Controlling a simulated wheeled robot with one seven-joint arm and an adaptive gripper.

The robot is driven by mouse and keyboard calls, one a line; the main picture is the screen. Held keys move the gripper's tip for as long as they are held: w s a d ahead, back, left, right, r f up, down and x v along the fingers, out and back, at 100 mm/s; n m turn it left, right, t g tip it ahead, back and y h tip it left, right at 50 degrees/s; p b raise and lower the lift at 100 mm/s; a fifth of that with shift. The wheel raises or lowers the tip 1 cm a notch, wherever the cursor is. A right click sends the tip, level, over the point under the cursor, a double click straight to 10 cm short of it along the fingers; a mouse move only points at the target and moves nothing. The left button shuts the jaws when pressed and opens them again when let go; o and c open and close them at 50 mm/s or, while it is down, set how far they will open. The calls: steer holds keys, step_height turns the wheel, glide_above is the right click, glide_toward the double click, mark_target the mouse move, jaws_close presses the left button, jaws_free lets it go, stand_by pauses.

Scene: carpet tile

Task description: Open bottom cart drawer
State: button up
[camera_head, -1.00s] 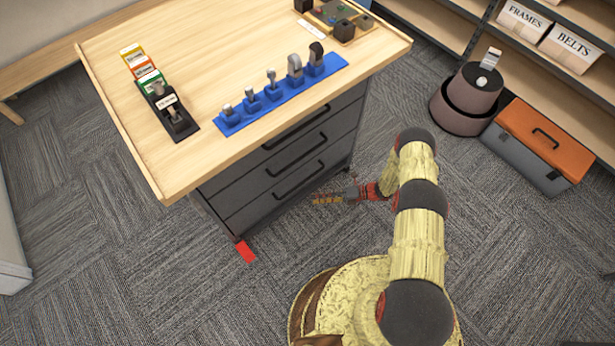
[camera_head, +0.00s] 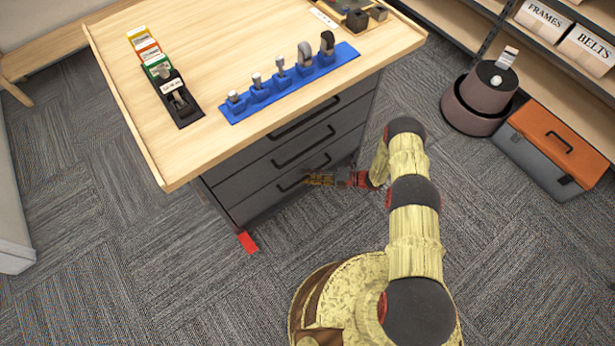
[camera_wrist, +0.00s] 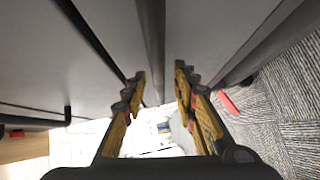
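The grey cart has three stacked drawers under a wooden top (camera_head: 200,130). The bottom drawer (camera_head: 255,203) looks shut, its front in line with those above. Its dark bar handle (camera_head: 290,184) runs across the front. My gripper (camera_head: 308,179) is at the right part of this handle, low over the carpet. In the wrist view, its yellow-brown fingers (camera_wrist: 160,78) are apart. Grey drawer fronts (camera_wrist: 215,30) fill the upper part there, with a darker strip between the fingertips. I cannot tell whether that strip is the handle, or whether the fingers touch it.
The middle drawer handle (camera_head: 303,147) is just above my gripper. An orange-lidded toolbox (camera_head: 552,145) and a round dark bin (camera_head: 480,100) stand at right. Carpet before the cart is clear.

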steer(key=shift+w+a, duration=0.1)
steer(key=shift+a, duration=0.25)
steer(key=shift+c, duration=0.4)
jaws_close()
stand_by(0.4)
